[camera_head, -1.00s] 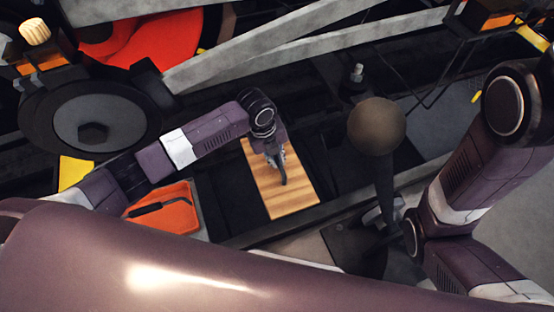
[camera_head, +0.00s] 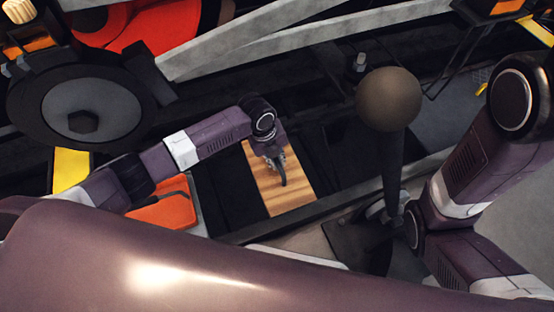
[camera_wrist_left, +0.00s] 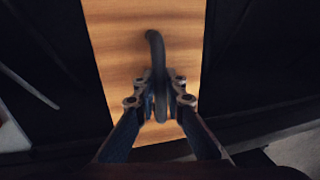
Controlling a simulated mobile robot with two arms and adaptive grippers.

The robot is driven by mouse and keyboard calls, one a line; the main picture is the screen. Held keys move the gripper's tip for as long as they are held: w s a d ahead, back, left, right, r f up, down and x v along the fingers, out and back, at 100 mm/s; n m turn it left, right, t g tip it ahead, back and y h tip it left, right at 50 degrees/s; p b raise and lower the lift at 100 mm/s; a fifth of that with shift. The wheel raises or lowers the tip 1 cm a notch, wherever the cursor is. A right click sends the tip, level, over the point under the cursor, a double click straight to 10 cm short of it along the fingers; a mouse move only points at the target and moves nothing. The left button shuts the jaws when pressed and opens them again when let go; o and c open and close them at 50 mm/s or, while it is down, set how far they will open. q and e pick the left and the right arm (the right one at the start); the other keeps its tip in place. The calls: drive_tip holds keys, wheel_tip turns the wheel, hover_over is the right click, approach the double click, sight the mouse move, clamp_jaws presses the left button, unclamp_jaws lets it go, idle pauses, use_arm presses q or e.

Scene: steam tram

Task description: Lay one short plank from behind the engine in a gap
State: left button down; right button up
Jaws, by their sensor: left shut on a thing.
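The short plank (camera_head: 293,197) is light striped wood with a dark curved handle (camera_wrist_left: 154,48) on its face. It shows below the middle of the head view and fills the middle of the left wrist view. My left gripper (camera_head: 281,177) is over the plank, its fingers shut on the handle; in the wrist view the fingertips (camera_wrist_left: 160,92) close around it from both sides. Dark recessed areas (camera_head: 222,195) lie on both sides of the plank. I cannot tell whether the plank rests or hangs slightly above them. My right gripper's fingers are not clearly visible.
A ball-topped lever (camera_head: 388,98) stands right of the plank, near my right arm. An orange tray (camera_head: 165,211) lies left, partly hidden by my body. Grey rods (camera_head: 330,38) and a dark round wheel (camera_head: 82,105) fill the far side. A grey rail (camera_head: 320,208) runs below the plank.

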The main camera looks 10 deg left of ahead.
idle(0.6)
use_arm(q)
drive_tip(key=c, duration=1.9)
unclamp_jaws()
drive_tip(key=shift+c, duration=0.2)
drive_tip(key=shift+o, duration=0.2)
drive_tip(key=shift+f, duration=0.1)
drive_tip(key=shift+f, duration=0.1)
wheel_tip(320, 180, up, 12)
drive_tip(key=s+a, duration=0.1)
drive_tip(key=a, duration=0.1)
drive_tip(key=shift+s, duration=0.1)
drive_tip(key=shift+d, duration=0.1)
